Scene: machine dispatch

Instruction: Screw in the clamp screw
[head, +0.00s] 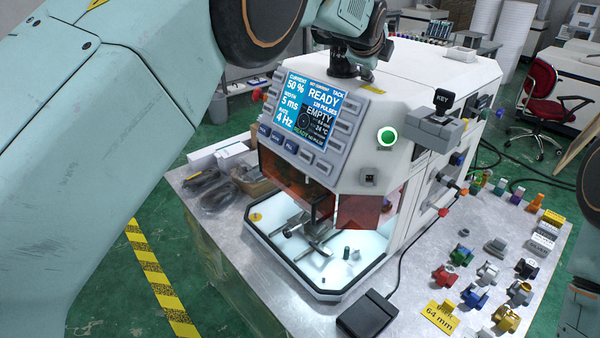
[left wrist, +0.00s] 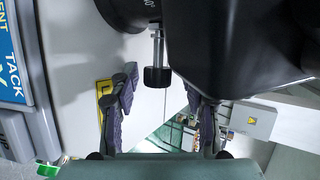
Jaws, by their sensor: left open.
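The clamp screw (left wrist: 157,75) shows in the left wrist view as a black knurled knob on a bright metal shank. The shank runs up to a dark rounded part of the machine. My left gripper (left wrist: 160,90) is open, with one finger on each side of the knob. The fingers look apart from the knob, and nothing is held. In the head view my left arm covers the upper left, and its wrist is above the welding machine (head: 440,75). I cannot make out the screw or the left fingertips there. My right gripper is not in view.
A large dark housing (left wrist: 240,45) stands close to the right finger. The machine's lit display (head: 310,105) faces the front left.

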